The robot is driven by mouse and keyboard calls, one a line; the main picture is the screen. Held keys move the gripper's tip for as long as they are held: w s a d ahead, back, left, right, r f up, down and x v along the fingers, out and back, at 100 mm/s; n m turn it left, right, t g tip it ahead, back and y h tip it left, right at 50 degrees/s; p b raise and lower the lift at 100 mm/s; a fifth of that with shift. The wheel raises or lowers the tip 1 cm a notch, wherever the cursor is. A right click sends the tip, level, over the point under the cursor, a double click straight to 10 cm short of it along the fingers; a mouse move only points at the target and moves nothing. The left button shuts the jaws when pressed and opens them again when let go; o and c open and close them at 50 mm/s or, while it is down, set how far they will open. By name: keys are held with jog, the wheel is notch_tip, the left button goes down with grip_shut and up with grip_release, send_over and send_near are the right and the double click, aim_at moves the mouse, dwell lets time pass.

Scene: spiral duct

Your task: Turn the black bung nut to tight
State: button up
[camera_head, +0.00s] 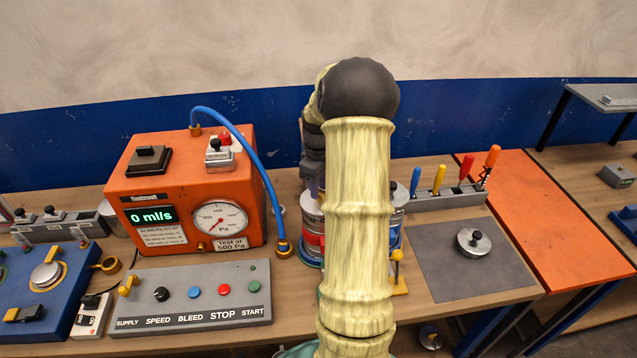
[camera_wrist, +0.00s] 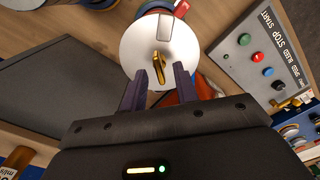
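I cannot surely pick out the black bung nut. A silver disc with a small dark knob (camera_head: 475,238) lies on the grey mat at the right in the head view. In the wrist view a round silver plate (camera_wrist: 140,48) with an upright gold piece (camera_wrist: 160,66) faces my gripper (camera_wrist: 160,84). My gripper's two dark fingers are apart, with the gold piece showing between and just beyond their tips. Touch is not clear. A banded silver cylinder (camera_head: 311,215) stands behind my arm in the head view, partly hidden.
The orange gauge box (camera_head: 185,190), with a blue hose (camera_head: 245,145), stands left of my arm. A grey button panel (camera_head: 195,292) lies before it. A rack of coloured handles (camera_head: 445,198) stands at back right. The grey mat (camera_head: 440,275) is mostly bare.

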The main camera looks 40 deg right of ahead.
grip_shut()
jog(key=shift+m, duration=0.3)
jog(key=m, duration=0.3)
jog(key=shift+m, duration=0.4)
jog(key=m, duration=0.4)
jog(key=shift+d+m, duration=0.15)
jog(key=shift+m, duration=0.15)
jog(key=m, duration=0.4)
jog(key=shift+m, duration=0.3)
jog(key=shift+s+d+m, duration=0.1)
jog(key=shift+m, duration=1.9)
